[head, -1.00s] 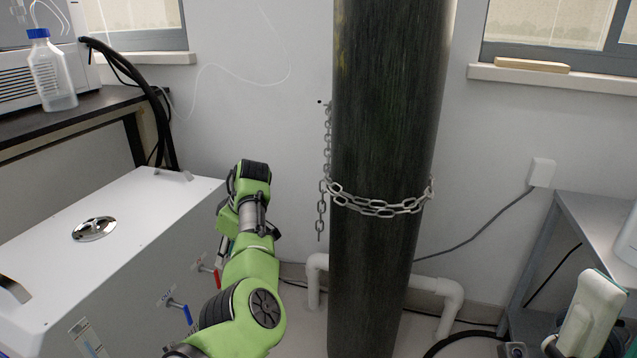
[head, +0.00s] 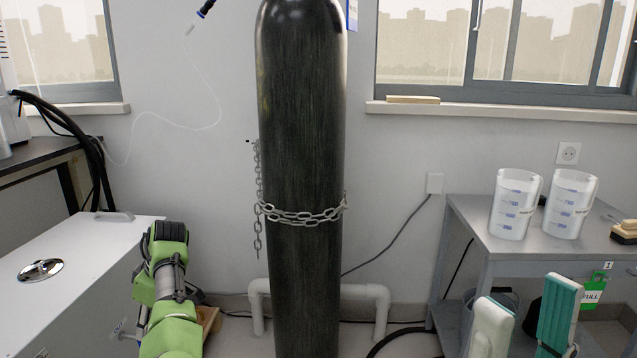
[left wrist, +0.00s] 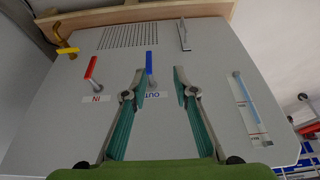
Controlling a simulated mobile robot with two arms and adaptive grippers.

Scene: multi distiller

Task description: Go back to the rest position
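My left gripper (left wrist: 159,82) is open and empty in the left wrist view. Its teal fingers point at the grey panel (left wrist: 215,60) of the white cabinet, with a blue-handled valve (left wrist: 150,70) marked OUT between the fingertips in the picture. I cannot tell whether they touch. In the head view my green left arm (head: 165,290) stands beside the cabinet's right side, and its fingers are hidden. My right gripper (head: 525,305) shows at the lower right of the head view, its two fingers apart with nothing seen between them.
The white cabinet (head: 75,250) is at the left. A dark gas cylinder (head: 300,130) with a chain stands in the middle by the wall. A grey table (head: 480,235) at the right holds two clear beakers. A red-handled valve (left wrist: 92,68) is on the panel.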

